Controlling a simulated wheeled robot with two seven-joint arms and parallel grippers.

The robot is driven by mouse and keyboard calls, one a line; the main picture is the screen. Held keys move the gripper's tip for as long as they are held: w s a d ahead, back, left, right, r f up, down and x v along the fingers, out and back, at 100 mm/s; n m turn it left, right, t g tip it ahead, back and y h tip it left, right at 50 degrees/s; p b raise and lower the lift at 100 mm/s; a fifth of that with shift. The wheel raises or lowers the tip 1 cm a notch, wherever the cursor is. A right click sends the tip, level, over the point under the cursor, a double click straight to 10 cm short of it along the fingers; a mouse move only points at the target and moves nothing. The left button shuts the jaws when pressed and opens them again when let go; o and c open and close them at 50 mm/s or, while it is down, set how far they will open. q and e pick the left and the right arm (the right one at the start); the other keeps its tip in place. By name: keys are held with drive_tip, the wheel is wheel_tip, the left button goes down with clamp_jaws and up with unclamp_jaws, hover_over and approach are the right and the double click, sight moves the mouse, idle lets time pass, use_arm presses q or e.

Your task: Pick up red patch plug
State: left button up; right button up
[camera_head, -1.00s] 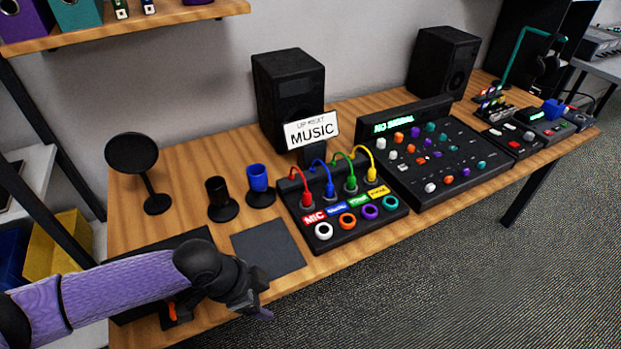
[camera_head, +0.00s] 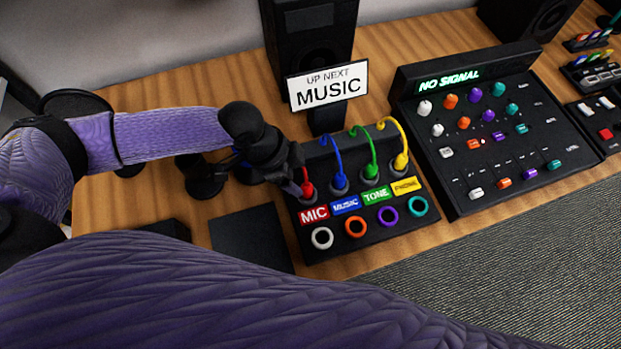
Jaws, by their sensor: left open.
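The red patch plug (camera_head: 308,188) stands in the patch box (camera_head: 285,212), in the socket above the red MIC label (camera_head: 314,214). A thin red cable rises from it. My left gripper (camera_head: 297,184) is open at the left side of the red plug, with its fingertips close to it; I cannot tell whether they touch it. The gripper partly hides the plug and its cable. Blue (camera_head: 340,180), green (camera_head: 370,172) and yellow (camera_head: 401,161) plugs stand in a row to the right. My right gripper is not in view.
White, orange, purple and teal ring sockets line the box's front. A sign reading UP NEXT MUSIC (camera_head: 327,88) stands behind the box. A mixer (camera_head: 460,190) showing NO SIGNAL is to the right. A dark pad (camera_head: 250,238) lies at the left.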

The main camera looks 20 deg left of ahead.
sight(306, 186)
use_arm(q)
drive_tip(key=b+x, duration=0.2)
drive_tip(key=x, duration=0.4)
drive_tip(key=shift+s, duration=0.15)
drive_tip(key=shift+d+f, duration=0.1)
drive_tip(key=shift+f, duration=0.05)
clamp_jaws()
